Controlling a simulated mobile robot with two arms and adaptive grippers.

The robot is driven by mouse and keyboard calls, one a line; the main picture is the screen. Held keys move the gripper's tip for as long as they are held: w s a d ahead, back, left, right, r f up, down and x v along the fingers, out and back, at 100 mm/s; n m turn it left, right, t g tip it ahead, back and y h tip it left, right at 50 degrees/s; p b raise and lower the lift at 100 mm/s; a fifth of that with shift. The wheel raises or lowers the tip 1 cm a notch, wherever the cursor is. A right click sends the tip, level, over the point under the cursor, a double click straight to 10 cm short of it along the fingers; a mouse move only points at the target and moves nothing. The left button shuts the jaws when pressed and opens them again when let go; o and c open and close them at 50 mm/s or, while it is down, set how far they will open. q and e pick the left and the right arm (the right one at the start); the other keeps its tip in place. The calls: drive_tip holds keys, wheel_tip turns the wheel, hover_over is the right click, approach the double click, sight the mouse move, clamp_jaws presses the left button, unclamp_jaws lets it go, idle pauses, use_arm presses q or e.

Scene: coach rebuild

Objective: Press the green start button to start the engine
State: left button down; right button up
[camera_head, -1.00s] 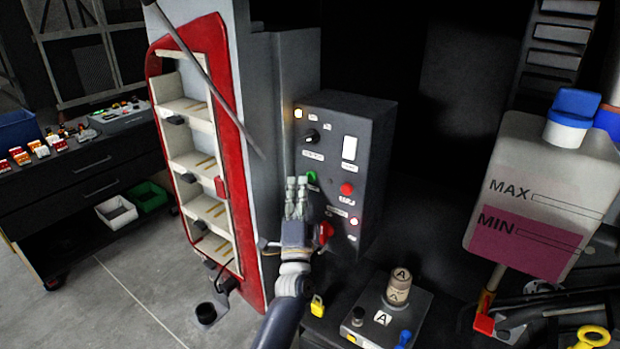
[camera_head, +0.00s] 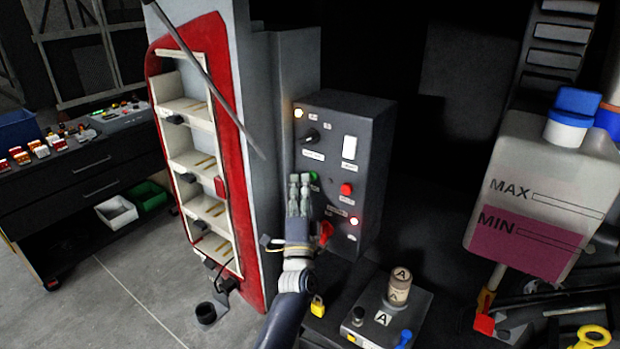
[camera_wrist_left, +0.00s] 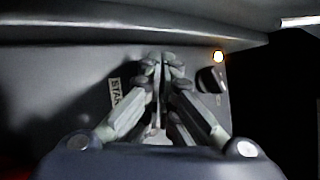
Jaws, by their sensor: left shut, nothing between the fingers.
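The grey control box (camera_head: 368,150) stands upright in the middle of the head view. The green start button (camera_head: 315,177) is on its front face, partly hidden by my fingers. My left gripper (camera_head: 300,181) is shut and empty, its fingertips at the left edge of the button in the picture. I cannot tell whether they touch it. In the left wrist view the closed fingertips (camera_wrist_left: 162,62) point at the panel, beside a partly covered START label (camera_wrist_left: 114,93). The button is hidden there. My right gripper is not in view.
The panel also has a black knob (camera_head: 310,136), a white switch (camera_head: 349,148), a red button (camera_head: 346,189) and a red rotary switch (camera_head: 326,232). A yellow padlock (camera_head: 317,306) hangs below. A fluid tank (camera_head: 540,200) stands at right.

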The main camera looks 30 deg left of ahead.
use_arm(q)
drive_tip(key=shift+w, duration=0.25)
drive_tip(key=shift+s, duration=0.1)
idle(0.5)
drive_tip(key=shift+s+p, duration=0.65)
drive_tip(key=shift+s, duration=0.2)
drive_tip(key=s+p, duration=0.1)
drive_tip(key=s, duration=0.1)
drive_tip(key=s+p, duration=0.2)
drive_tip(key=s, duration=0.1)
drive_tip(key=shift+a, duration=0.2)
idle(0.5)
